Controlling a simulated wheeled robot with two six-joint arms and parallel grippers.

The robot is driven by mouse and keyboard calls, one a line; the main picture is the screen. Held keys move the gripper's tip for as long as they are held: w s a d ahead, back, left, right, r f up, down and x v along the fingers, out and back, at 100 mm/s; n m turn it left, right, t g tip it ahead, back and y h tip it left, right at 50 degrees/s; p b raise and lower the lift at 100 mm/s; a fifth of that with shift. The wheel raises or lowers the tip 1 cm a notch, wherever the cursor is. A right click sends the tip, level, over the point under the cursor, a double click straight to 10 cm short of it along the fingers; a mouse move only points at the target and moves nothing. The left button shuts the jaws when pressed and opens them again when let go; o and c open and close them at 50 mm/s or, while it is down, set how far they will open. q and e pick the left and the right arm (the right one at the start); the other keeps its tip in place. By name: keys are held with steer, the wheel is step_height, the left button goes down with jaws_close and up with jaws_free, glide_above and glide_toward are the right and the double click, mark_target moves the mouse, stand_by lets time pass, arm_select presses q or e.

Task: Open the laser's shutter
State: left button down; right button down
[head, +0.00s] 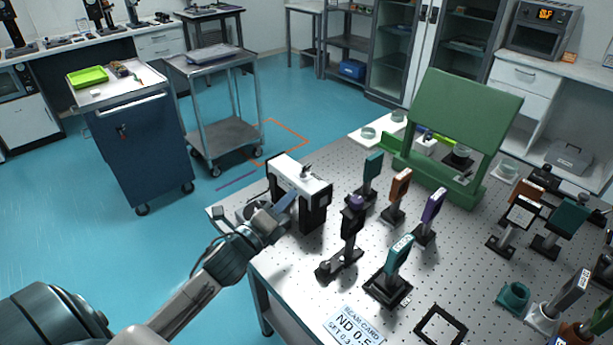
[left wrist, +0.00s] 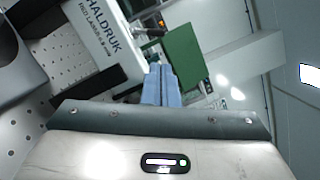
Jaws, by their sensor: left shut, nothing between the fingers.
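The laser (head: 305,182) is a white-topped box with black ends at the left corner of the perforated optical table (head: 283,262). A small dark and silver fitting (head: 306,171) stands on its top; I cannot tell whether it is the shutter or how it is set. My left gripper (head: 288,203) is shut and empty, its bluish fingertips close by the laser's near left side. In the left wrist view the fingers (left wrist: 161,86) are together just right of the laser's lettered white housing (left wrist: 103,38); contact cannot be told. My right gripper is not in view.
A post-mounted optic with a purple top (head: 354,215) stands right of the laser, with several coloured optic holders beyond it. A green panel (head: 465,115) rises at the table's back. A beam card (head: 352,325) lies at the near edge.

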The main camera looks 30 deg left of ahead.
mark_target(307, 189)
arm_select(q)
steer(key=shift+w+d+r+p, duration=0.1)
steer(key=shift+w+d+r, duration=0.05)
steer(key=shift+w, duration=1.1)
steer(key=shift+w+d+r+p, duration=0.15)
steer(key=shift+w+d+r, duration=0.05)
steer(key=shift+w, duration=1.05)
steer(key=shift+w+d+r+p, duration=0.1)
steer(key=shift+w+d+r, duration=0.05)
steer(key=shift+w, duration=1.1)
